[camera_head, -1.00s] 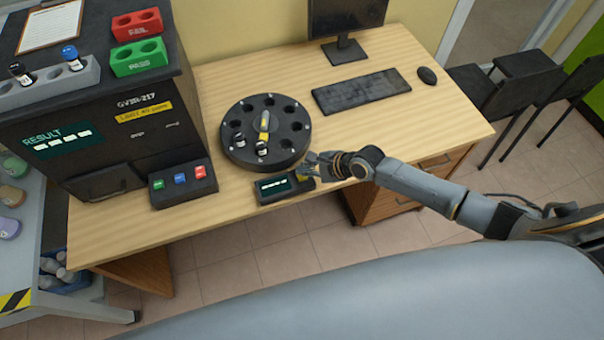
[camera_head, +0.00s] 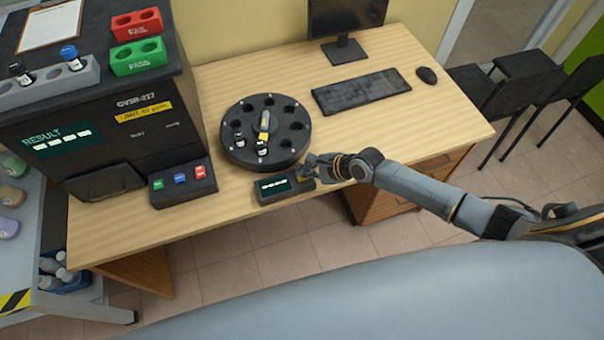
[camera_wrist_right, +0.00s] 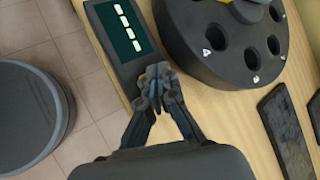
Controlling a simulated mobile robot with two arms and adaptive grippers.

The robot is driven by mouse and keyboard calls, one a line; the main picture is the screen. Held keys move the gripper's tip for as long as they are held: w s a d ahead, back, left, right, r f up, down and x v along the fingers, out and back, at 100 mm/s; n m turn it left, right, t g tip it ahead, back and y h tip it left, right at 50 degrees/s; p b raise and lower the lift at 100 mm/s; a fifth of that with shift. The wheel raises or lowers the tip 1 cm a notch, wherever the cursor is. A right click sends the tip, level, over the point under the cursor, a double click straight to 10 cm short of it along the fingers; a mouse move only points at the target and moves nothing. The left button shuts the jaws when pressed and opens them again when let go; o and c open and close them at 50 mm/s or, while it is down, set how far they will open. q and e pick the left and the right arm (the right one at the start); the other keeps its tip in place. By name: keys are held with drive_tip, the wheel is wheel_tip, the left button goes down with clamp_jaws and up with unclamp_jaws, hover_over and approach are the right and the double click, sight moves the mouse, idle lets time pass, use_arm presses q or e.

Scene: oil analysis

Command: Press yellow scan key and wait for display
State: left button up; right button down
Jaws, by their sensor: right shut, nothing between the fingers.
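The small dark scanner (camera_head: 272,197) lies on the front edge of the wooden table. Its lit display shows a row of white dashes, and it also shows in the right wrist view (camera_wrist_right: 102,12). My right gripper (camera_head: 306,172) is shut and empty, with its fingertips at the display's right end, over the key area. In the right wrist view the closed fingertips (camera_wrist_right: 155,90) cover that end of the scanner. The yellow key is mostly hidden by the fingers, and I cannot tell whether it is pressed down. My left gripper is not in view.
A round black carousel (camera_head: 240,155) with vials stands just behind the scanner. A dark analyser (camera_head: 100,125) with a RESULT screen and a button panel (camera_head: 183,187) stands left. A keyboard (camera_head: 368,92), monitor and mouse are at the back.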

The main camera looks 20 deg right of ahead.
drive_tip(key=shift+f, duration=0.6)
idle(0.5)
drive_tip(key=shift+r, duration=0.1)
drive_tip(key=shift+r+p, duration=0.9)
wheel_tip(320, 180, up, 5)
drive_tip(key=p, duration=0.5)
drive_tip(key=shift+r+p, duration=0.1)
drive_tip(key=shift+p, duration=0.25)
idle(0.5)
